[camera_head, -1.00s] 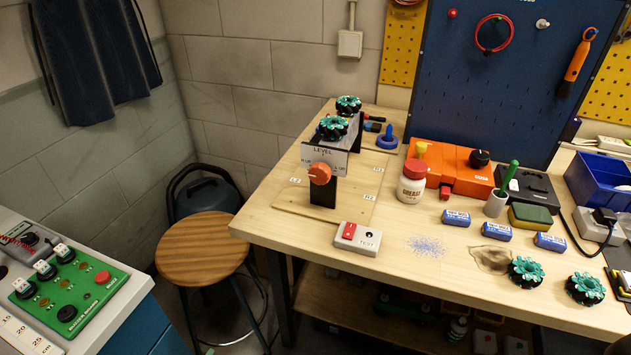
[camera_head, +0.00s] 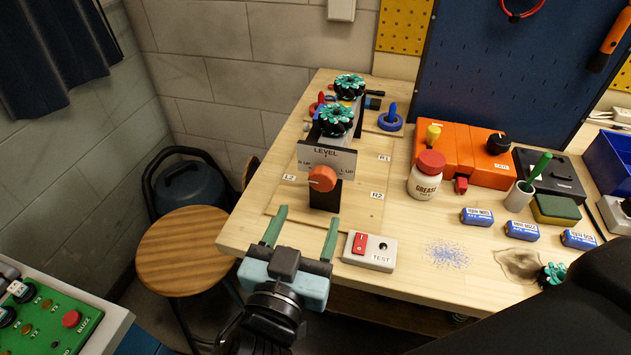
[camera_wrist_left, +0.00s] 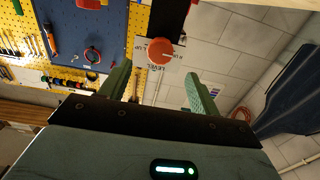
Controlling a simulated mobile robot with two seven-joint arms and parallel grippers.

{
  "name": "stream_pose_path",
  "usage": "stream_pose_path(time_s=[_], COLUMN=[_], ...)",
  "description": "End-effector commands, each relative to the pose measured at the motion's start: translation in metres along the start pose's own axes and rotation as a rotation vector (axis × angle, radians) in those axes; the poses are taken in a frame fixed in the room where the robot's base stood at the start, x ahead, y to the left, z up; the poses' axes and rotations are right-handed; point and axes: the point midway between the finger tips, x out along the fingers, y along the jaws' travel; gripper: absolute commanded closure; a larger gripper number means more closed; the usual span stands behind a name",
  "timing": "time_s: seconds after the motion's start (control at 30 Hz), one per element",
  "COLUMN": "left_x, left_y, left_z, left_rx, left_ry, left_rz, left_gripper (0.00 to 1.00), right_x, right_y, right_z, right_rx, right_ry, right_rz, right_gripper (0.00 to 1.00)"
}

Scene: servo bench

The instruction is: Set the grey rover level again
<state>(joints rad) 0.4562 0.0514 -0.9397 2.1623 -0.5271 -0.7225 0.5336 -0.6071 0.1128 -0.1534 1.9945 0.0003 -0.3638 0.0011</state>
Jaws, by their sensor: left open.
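The grey rover stands on the wooden board (camera_head: 365,205) at the left end of the bench. Two teal-and-black wheels show at its top, a near one (camera_head: 335,120) and a far one (camera_head: 349,87). The rover's tilt is hard to judge. My left gripper (camera_head: 309,213) is open and empty, its fingers pointing toward the knob from the front, below it and apart from it. In the left wrist view the knob (camera_wrist_left: 160,52) shows between and beyond the open fingers (camera_wrist_left: 157,72).
A TEST switch box (camera_head: 370,251) sits close to the right of my left gripper. A grease jar (camera_head: 426,176), orange box (camera_head: 464,158) and blue-labelled blocks (camera_head: 521,230) lie further right. A stool (camera_head: 184,245) stands left of the bench. My dark arm link covers the lower right.

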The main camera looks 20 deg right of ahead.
Motion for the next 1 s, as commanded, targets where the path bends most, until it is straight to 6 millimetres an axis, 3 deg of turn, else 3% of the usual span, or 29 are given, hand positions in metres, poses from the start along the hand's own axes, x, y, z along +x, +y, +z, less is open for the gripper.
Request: stream_pose_path(time_s=[0.17, 0.5, 0.97, 1.0], left_x=[0.019, 0.065, 0.076, 0.076], left_y=[-0.001, -0.001, -0.001, -0.001], left_z=[-0.001, -0.001, 0.000, 0.000], left_rx=[0.004, 0.002, 0.001, 0.001], left_ry=[0.002, 0.001, 0.000, 0.000], left_rz=[0.000, -0.001, -0.001, -0.001], left_gripper=[0.38, 0.38, 0.38, 0.42], right_x=[-0.002, -0.001, 0.000, 0.000], right_y=[-0.001, 0.000, 0.001, 0.001], right_z=[0.004, -0.010, -0.014, -0.014], right_rx=[0.001, -0.001, -0.001, -0.001], right_ry=[-0.009, 0.017, 0.027, 0.026], right_rz=[-0.001, 0.001, 0.002, 0.002], right_gripper=[0.23, 0.23, 0.23, 0.23])
